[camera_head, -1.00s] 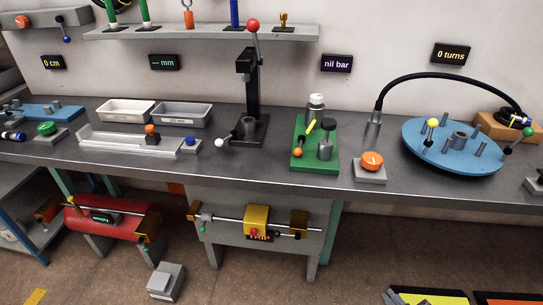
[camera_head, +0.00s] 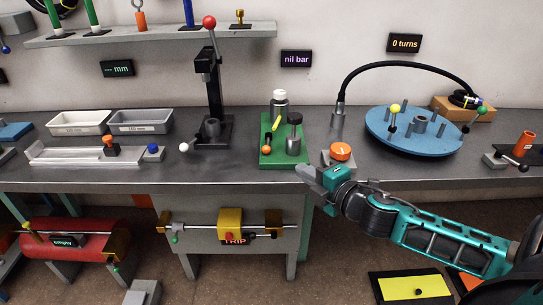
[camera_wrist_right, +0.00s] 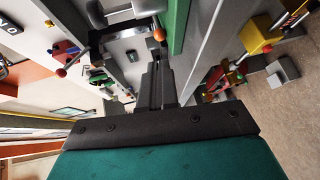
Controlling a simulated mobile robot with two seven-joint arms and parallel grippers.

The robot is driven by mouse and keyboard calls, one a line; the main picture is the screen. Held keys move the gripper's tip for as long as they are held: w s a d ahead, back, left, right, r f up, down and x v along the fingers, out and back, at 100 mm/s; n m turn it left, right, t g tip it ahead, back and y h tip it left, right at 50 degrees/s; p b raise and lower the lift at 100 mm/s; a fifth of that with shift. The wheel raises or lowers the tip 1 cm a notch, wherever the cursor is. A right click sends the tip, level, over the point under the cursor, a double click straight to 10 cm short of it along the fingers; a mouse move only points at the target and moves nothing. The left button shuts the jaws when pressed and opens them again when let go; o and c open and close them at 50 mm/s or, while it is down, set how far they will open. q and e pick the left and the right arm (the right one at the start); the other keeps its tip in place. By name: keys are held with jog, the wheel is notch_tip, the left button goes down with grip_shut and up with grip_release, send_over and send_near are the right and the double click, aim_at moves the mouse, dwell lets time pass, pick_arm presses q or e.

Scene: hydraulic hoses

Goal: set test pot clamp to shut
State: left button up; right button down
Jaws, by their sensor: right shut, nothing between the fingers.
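A green base (camera_head: 284,153) stands on the bench under the "nil bar" display, carrying a grey pot (camera_head: 294,140), a white-capped bottle and a yellow-handled part (camera_head: 274,122). A small lever with an orange ball (camera_head: 266,149) is at its front left. I cannot tell for sure which part is the test pot clamp. My right gripper (camera_head: 305,176) is shut and empty at the bench's front edge, to the right of and nearer than the green base. In the right wrist view its dark fingers (camera_wrist_right: 159,85) are together, with an orange ball (camera_wrist_right: 159,34) beyond them. My left gripper is out of view.
An orange knob on a grey block (camera_head: 341,152) stands just behind my right gripper. A blue round table (camera_head: 414,133) with pins is further right. A black press (camera_head: 215,100) with a red ball lever stands left. Bare bench (camera_head: 220,168) lies in front of the press.

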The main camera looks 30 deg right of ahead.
send_near(269, 152)
jog(key=w, duration=0.5)
jog(key=shift+f, duration=0.4)
jog(key=shift+w+a+f, duration=0.1)
jog(key=shift+w+f, duration=0.15)
jog(key=shift+w, duration=0.6)
jog(key=shift+a, duration=0.1)
